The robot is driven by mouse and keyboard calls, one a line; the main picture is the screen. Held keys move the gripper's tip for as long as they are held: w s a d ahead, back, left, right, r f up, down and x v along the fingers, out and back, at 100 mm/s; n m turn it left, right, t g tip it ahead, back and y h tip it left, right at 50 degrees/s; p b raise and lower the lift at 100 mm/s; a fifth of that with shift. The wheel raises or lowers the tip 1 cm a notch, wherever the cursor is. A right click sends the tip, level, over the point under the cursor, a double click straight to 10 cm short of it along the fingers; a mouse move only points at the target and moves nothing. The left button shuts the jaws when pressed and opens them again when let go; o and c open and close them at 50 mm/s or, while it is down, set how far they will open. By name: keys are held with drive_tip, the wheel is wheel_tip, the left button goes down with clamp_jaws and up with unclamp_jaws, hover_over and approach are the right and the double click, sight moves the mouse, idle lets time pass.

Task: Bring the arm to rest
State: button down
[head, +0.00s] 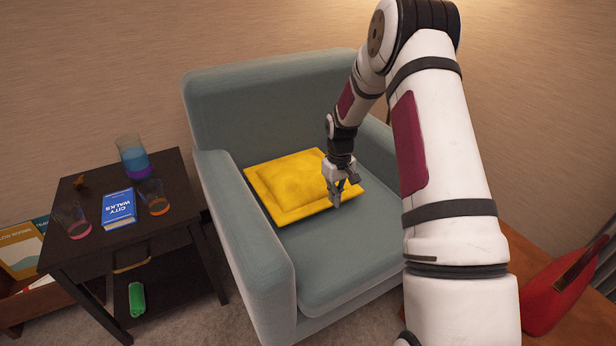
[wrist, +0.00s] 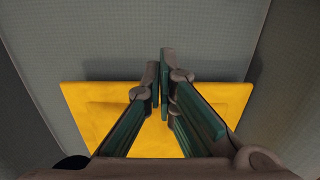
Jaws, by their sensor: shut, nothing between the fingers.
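My gripper (head: 337,200) is at the end of my outstretched arm, over the seat of a blue-grey armchair (head: 250,105). It points down and is shut with nothing in it. A yellow cushion (head: 290,183) lies flat on the seat, just behind and below the fingers in the head view. In the wrist view my fingers (wrist: 160,78) are close together in front of the yellow cushion (wrist: 90,110). I cannot tell whether the fingertips touch the cushion.
A dark side table (head: 85,225) at left holds a blue book (head: 118,207), a carafe (head: 133,158) and two glasses. A green item (head: 136,298) lies on its lower shelf. A wooden surface (head: 545,265) with a red object (head: 562,290) is at right. The armchair's armrests flank my gripper.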

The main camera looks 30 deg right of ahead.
drive_tip(key=shift+r, duration=0.1)
drive_tip(key=s+a+r, duration=0.4)
drive_tip(key=s+r, duration=0.1)
drive_tip(key=r, duration=0.4)
drive_tip(key=s+a+r, duration=0.4)
drive_tip(key=s+r, duration=0.2)
drive_tip(key=r, duration=0.2)
drive_tip(key=s+a+r, duration=0.4)
drive_tip(key=s+r, duration=0.1)
drive_tip(key=r, duration=0.4)
drive_tip(key=s+a+r, duration=0.2)
drive_tip(key=s+a, duration=0.2)
drive_tip(key=s, duration=0.9)
drive_tip(key=s+a+r, duration=0.1)
drive_tip(key=s+a, duration=0.3)
drive_tip(key=s, duration=0.9)
wheel_tip(320, 180, up, 26)
drive_tip(key=t+p, duration=0.4)
drive_tip(key=p, duration=2)
drive_tip(key=shift+d+r+m, duration=0.25)
drive_tip(key=shift+d+m, duration=0.05)
drive_tip(key=shift+w, duration=0.1)
